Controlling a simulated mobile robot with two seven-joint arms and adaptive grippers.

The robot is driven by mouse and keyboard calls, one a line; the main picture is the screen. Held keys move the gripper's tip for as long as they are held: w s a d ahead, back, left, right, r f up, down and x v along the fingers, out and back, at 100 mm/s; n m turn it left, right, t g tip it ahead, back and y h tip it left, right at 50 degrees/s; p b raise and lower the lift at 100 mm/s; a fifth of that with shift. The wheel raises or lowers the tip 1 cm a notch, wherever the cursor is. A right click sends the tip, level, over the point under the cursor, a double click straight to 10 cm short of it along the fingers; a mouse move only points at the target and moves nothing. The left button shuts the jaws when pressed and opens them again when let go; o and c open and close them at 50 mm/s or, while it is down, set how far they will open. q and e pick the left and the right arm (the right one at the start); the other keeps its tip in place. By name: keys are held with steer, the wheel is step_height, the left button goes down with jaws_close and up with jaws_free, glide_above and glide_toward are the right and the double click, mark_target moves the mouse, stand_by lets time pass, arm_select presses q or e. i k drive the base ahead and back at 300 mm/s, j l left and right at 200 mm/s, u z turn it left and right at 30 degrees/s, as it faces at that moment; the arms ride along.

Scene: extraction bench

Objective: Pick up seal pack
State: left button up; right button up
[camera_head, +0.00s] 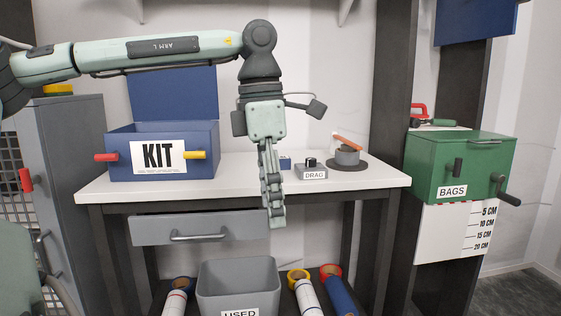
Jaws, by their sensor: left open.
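No object is clearly readable as the seal pack. A small blue item (285,163) on the white bench (225,184) shows partly behind my left gripper (276,222); I cannot tell whether it is the pack. My left gripper points down in front of the bench, its fingers seen nearly edge-on and overlapping. It is open, with nothing visible between the fingers, and its tips hang below the bench top's front edge. The open blue KIT box (114,140) stands at the bench's left; its inside is hidden. My right gripper is out of view.
A grey DRAG block (311,173) and a round dark stand (347,157) with an orange bar sit at the bench's right. A grey drawer (160,231) is below. A green BAGS box (460,160) is at right. A grey USED bin (238,285) stands low between rolls.

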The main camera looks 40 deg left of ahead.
mark_target(285, 160)
steer(key=i+j, duration=0.85)
steer(key=j, duration=0.25)
steer(key=i+j, duration=0.45)
steer(key=j, duration=0.15)
